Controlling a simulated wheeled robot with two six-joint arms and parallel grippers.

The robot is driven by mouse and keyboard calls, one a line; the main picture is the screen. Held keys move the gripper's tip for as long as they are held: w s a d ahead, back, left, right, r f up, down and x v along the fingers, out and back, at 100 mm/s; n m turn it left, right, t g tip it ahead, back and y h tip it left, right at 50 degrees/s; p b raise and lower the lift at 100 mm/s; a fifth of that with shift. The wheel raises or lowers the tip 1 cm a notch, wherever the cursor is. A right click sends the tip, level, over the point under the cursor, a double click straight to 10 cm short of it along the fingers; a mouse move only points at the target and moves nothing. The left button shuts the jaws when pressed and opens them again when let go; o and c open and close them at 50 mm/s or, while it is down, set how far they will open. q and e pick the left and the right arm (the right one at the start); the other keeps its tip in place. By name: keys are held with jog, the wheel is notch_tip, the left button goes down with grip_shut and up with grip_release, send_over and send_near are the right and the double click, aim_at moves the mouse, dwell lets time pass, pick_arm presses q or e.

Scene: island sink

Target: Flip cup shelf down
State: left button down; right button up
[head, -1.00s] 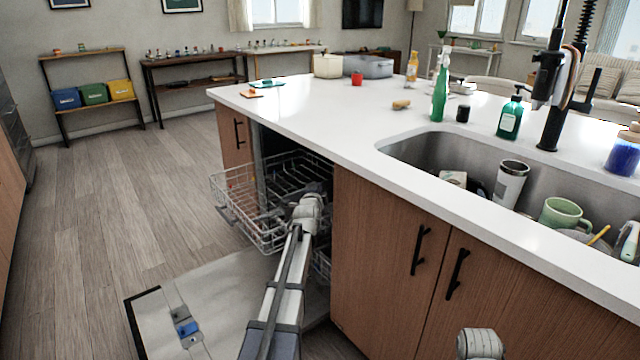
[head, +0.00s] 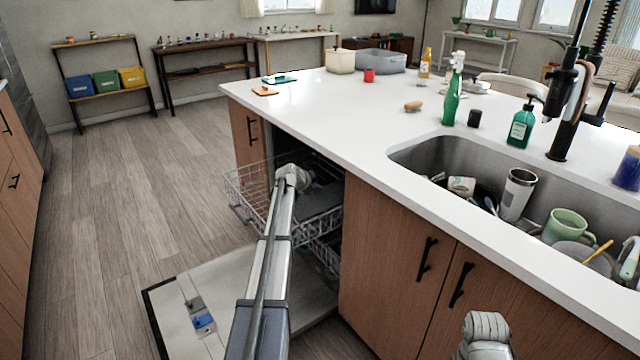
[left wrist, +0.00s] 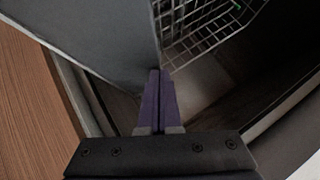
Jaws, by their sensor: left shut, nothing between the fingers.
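The dishwasher's upper rack (head: 250,200) is pulled out above its open door (head: 165,290). My left arm reaches over the rack, and its wrist is near the rack's inner part. A flat grey panel (head: 318,200) lies beside the wrist at the rack; I cannot tell for sure that it is the cup shelf. In the left wrist view my left gripper (left wrist: 159,74) is shut and empty, its purple fingers together near the edge of a large grey panel (left wrist: 95,38). White rack wires (left wrist: 200,35) lie beyond. Contact is unclear. My right gripper is out of view.
The white counter (head: 350,120) runs above the dishwasher, close to my left wrist. A wooden cabinet front (head: 390,260) stands to the right. The sink (head: 450,160) holds a tumbler (head: 517,195) and a green mug (head: 566,226). The floor at left is clear.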

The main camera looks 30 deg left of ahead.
pick_arm(q)
jog(key=shift+w+a+f+n+g+h, duration=0.2)
jog(key=shift+a+f+h, duration=0.1)
jog(key=shift+a+h, duration=0.1)
jog(key=shift+w+a+f+n+g+h, duration=0.15)
jog(key=shift+a+f+n+g+h, duration=0.05)
jog(key=shift+a+f+h, duration=0.15)
jog(key=shift+w+a+f+n+h+b, duration=0.1)
jog(key=shift+a+f+n+h+b, duration=0.2)
jog(key=shift+f+h+b, duration=0.2)
jog(key=shift+w+a+f+g+b, duration=0.1)
jog(key=shift+a+f+g+b, duration=0.05)
jog(key=shift+f+b, duration=0.3)
jog(key=shift+a+f+g+b, duration=0.15)
jog(key=shift+f+b, duration=0.2)
jog(key=shift+f, duration=0.15)
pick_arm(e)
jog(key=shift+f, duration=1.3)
